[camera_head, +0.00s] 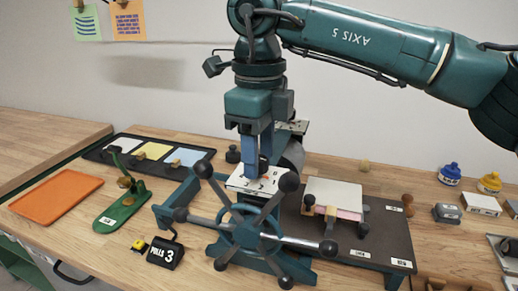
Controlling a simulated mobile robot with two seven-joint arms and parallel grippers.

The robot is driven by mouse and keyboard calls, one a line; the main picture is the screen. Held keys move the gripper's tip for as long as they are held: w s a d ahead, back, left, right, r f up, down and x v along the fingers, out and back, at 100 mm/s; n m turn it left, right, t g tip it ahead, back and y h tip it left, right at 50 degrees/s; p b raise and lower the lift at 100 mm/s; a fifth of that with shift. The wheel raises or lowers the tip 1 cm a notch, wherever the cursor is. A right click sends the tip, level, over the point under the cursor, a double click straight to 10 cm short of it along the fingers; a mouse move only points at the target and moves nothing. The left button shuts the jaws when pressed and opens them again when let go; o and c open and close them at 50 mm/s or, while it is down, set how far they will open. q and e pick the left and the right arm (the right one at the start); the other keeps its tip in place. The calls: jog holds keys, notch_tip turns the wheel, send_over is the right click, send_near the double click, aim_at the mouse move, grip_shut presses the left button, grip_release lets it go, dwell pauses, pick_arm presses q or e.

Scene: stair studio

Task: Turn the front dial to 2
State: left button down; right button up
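A white plate (240,184) with small red and dark marks lies on top of the press in the middle of the head view. It looks like a dial face, but its digits are too small to read. My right gripper (257,168) points straight down over this plate, with its fingertips at or just above it. A small dark piece shows beside the fingertips; whether it is the dial's knob, and whether the fingers hold it, I cannot tell. The fingers hide part of the plate. My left gripper is not in view.
A spoked handwheel (246,234) with black ball ends stands just in front of the plate. A black "PULLS 3" block (165,253) is at front left. An orange tray (57,195) and green stapler-like tool (122,207) lie left. A dark board (386,235) lies right.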

jog(key=c, duration=0.8)
jog(key=shift+c, duration=0.2)
jog(key=shift+m, duration=0.4)
jog(key=m+b, duration=0.1)
jog(key=m, duration=0.1)
jog(key=shift+m, duration=0.4)
jog(key=m+b, duration=0.1)
jog(key=m, duration=0.5)
jog(key=o, duration=1)
